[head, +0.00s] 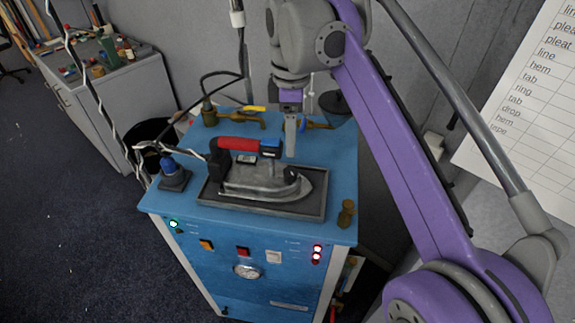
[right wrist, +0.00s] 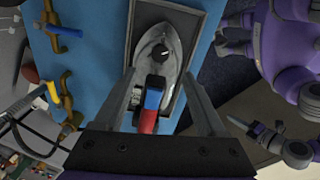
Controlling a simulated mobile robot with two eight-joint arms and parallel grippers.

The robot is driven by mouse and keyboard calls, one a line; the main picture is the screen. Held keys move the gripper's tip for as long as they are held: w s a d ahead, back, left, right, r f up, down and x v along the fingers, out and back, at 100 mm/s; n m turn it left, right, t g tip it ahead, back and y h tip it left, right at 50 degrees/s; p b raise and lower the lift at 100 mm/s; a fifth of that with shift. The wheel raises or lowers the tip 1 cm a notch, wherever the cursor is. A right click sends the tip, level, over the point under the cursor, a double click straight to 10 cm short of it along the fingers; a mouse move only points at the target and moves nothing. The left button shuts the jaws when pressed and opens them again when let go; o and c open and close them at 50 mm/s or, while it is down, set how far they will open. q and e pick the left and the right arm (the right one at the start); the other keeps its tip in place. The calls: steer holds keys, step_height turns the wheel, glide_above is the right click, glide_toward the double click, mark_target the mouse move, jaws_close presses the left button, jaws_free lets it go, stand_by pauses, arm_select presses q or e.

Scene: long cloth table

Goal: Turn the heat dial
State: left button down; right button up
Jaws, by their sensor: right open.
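The steam iron (head: 262,178) has a red and blue handle and lies flat on a dark tray (head: 235,202) on the blue station. A dark round knob (head: 291,174), which looks like the heat dial, sits on top near the iron's pointed end. It also shows in the right wrist view (right wrist: 161,53). My right gripper (head: 290,153) points down just above and behind the iron. In the right wrist view its two fingers are spread wide, with the iron visible between them and nothing held.
A grey cabinet (head: 125,95) stands back left.

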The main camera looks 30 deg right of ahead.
mark_target(291, 171)
step_height(291, 171, down, 10)
steer(key=shift+b, duration=0.45)
jaws_close()
